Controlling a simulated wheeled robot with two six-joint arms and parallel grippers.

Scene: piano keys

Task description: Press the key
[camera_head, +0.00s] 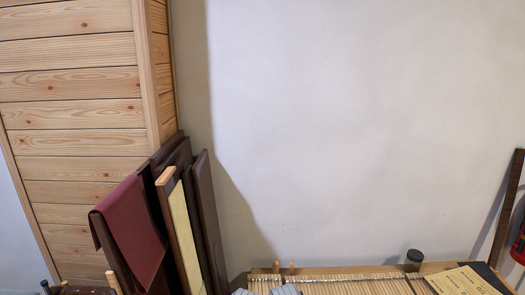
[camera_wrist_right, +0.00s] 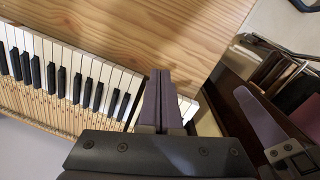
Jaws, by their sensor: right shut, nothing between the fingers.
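In the right wrist view, a row of white keys (camera_wrist_right: 93,70) and black keys (camera_wrist_right: 62,82) runs from the upper left down to the middle. My right gripper (camera_wrist_right: 160,74) is shut and empty, its fingertips in front of the right end of the row. They hide part of the last keys; I cannot tell whether they touch any. Part of what looks like my left gripper (camera_wrist_right: 262,120) shows at the lower right; its jaw state is unclear. In the head view, only the pale back part of the keyboard (camera_head: 340,287) shows at the bottom edge.
A wooden surface (camera_wrist_right: 150,30) borders the keys. In the head view, a dark jar (camera_head: 413,260) and a yellowish booklet (camera_head: 463,281) stand or lie at the keyboard's back right. Dark panels (camera_head: 207,220) lean by the wooden wall at left. The pale wall (camera_head: 350,120) behind is bare.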

